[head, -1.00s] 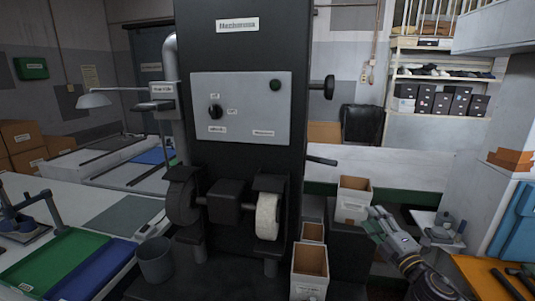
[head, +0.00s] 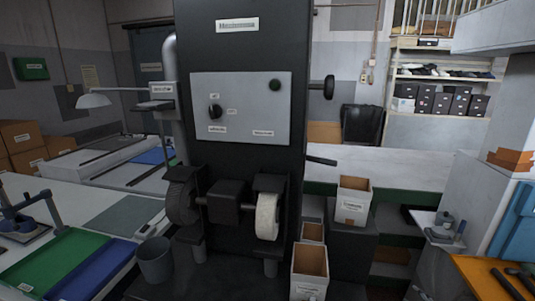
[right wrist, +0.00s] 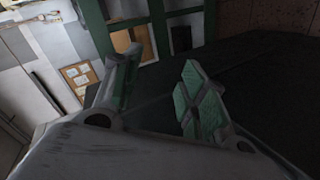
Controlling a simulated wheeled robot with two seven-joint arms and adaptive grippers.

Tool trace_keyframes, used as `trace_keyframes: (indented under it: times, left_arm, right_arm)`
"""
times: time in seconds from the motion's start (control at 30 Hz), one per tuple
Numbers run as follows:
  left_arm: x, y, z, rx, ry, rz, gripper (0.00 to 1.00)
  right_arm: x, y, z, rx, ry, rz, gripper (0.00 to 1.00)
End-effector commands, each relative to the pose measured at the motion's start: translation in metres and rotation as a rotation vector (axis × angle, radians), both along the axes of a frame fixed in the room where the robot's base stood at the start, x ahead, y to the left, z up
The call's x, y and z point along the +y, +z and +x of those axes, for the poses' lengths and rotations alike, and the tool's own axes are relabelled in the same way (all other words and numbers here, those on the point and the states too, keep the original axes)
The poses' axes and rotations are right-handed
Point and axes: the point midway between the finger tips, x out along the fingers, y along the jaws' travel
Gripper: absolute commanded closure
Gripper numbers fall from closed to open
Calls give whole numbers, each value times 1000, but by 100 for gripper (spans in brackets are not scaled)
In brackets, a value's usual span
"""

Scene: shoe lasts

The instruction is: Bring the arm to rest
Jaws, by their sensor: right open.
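My right gripper (right wrist: 155,95) shows in the right wrist view, with its two green-padded fingers spread apart and nothing between them. My right arm and gripper are out of the head view. My left gripper is not in either view.
A dark grinding machine (head: 240,80) with two wheels fills the middle. Open boxes (head: 353,200) and (head: 310,270) stand to its right. A green tray (head: 50,260) and a blue tray (head: 95,270) lie on the left bench. An orange-topped table (head: 480,275) is at lower right.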

Motion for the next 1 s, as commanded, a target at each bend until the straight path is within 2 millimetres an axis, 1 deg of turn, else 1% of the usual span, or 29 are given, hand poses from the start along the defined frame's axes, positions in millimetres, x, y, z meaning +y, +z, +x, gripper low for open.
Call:
trace_keyframes:
  times: [0.03, 0.1, 0.27, 0.3, 0.37, 0.4, 0.47, 0.5, 0.57, 0.6, 0.77, 0.8, 0.87, 1.0]
  left_arm:
    - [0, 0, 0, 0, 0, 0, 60]
    - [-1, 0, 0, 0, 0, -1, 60]
    - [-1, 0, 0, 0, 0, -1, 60]
    - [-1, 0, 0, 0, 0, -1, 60]
    - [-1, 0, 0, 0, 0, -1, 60]
    - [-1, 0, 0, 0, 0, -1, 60]
    - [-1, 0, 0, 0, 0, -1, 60]
    - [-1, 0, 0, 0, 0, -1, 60]
    - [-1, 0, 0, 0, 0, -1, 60]
    - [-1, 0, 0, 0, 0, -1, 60]
    - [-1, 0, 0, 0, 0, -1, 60]
    - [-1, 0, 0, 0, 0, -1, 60]
    - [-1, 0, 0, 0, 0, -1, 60]
    - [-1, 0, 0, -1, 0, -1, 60]
  right_arm:
    - [-7, -22, -11, 30, -28, 23, 57]
    - [-14, -49, -26, 67, -66, 56, 57]
    - [-26, -111, -65, 154, -148, 125, 57]
    - [-27, -127, -75, 175, -169, 143, 57]
    - [-28, -149, -92, 208, -199, 165, 57]
    - [-28, -163, -104, 229, -218, 182, 57]
    - [-28, -185, -122, 262, -248, 205, 57]
    - [-27, -199, -134, 283, -265, 219, 57]
    - [-25, -219, -153, 315, -293, 241, 57]
    - [-22, -232, -166, 336, -311, 254, 57]
    - [-9, -281, -219, 421, -379, 306, 57]
    - [-4, -292, -233, 442, -395, 318, 57]
    - [3, -309, -254, 474, -419, 336, 57]
    - [26, -345, -304, 550, -468, 376, 57]
